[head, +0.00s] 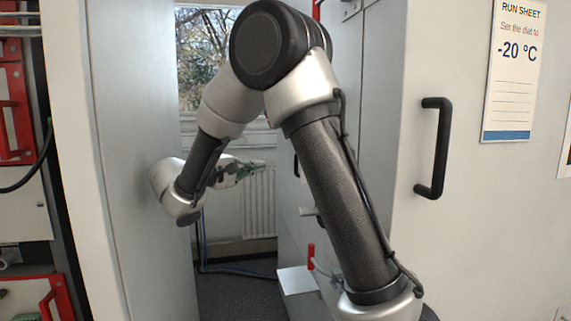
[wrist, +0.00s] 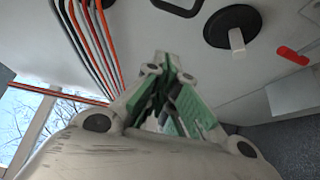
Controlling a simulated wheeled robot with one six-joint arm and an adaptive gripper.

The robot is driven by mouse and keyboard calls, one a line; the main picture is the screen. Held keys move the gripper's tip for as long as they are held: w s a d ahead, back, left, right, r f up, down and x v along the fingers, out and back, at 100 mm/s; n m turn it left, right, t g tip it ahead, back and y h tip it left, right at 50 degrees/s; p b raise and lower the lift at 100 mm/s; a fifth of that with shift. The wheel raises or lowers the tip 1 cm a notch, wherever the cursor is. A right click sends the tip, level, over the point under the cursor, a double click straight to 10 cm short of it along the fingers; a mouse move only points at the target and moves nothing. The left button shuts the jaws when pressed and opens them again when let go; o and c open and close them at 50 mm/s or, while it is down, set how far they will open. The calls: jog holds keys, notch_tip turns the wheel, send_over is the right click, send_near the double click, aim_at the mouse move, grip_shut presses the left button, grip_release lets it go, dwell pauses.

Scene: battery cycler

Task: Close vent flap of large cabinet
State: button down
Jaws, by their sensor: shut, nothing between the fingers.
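The large cabinet (head: 480,230) fills the right of the head view, with a black bar handle on its front. Its side faces a narrow gap. I cannot tell for sure which part is the vent flap. A white plate (head: 296,280) juts from that side low in the gap, near a red handle (head: 311,256); a pale plate also shows in the wrist view (wrist: 295,95). My gripper (head: 262,168) is shut and empty, apart from the cabinet side in the gap. In the wrist view its green-padded fingers (wrist: 163,60) meet at the tips.
A round black disc with a pale lever (wrist: 236,32) and a red handle (wrist: 293,55) stick out from the surface ahead. Red and grey cables (wrist: 90,40) run at the left. A pale wall (head: 140,150) bounds the gap; a radiator (head: 259,200) stands behind.

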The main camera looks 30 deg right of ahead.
jog(key=d, duration=0.9)
jog(key=shift+s, duration=0.35)
jog(key=shift+a+t, duration=0.1)
jog(key=shift+t, duration=0.2)
